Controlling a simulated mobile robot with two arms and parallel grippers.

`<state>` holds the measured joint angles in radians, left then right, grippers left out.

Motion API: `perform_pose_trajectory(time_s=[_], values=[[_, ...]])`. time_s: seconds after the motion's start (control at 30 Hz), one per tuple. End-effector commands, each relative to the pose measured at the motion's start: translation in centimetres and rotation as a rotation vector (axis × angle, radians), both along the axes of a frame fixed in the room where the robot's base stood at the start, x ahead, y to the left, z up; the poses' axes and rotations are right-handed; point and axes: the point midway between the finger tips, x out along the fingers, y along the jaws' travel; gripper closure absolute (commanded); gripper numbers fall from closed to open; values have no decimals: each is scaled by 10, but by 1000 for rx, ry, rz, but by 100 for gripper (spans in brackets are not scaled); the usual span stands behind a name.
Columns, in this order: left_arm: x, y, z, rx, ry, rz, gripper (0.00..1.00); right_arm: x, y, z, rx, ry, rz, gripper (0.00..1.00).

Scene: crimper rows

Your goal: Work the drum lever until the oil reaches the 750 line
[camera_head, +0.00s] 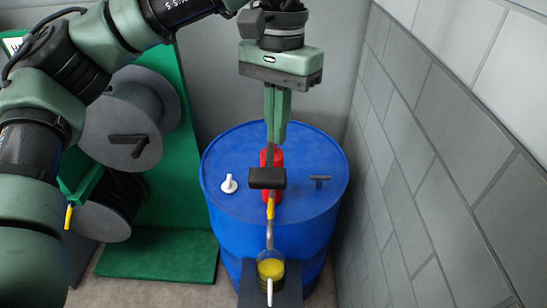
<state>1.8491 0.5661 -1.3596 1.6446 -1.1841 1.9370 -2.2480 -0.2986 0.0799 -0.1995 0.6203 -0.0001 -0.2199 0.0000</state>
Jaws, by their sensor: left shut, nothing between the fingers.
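The blue drum (222,200) stands upright in the middle. A red pump (278,158) rises from its top, and a black lever grip (267,178) shows in front of it. A spout with a yellow part (270,209) runs from the pump toward a container with yellow oil (271,268) on a dark stand (292,285). Its markings are too small to read, so I cannot tell the oil level. My left gripper (275,146) points down, shut and empty, just behind and above the lever grip; contact is unclear. My right gripper is not in view.
A white cap-like fitting (229,183) and a dark T-shaped fitting (320,180) sit on the drum top. Grey reels (120,115) on a green stand (160,255) are to the left. A grey block wall (430,150) stands close on the right.

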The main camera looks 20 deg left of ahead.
Motion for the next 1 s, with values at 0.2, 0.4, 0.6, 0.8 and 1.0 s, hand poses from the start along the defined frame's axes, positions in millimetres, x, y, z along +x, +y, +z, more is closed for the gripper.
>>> perform_pose_trajectory(time_s=[0.2,0.4,0.6,0.8,1.0], values=[[3,9,2,45,-15,-6,100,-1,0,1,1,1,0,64],[3,8,1,43,-14,-5,100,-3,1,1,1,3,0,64],[2,8,-6,42,-14,-5,100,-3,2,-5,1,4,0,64],[0,9,-26,40,-14,-4,100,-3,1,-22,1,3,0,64],[-2,10,-53,40,-15,-3,100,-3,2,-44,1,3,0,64]])
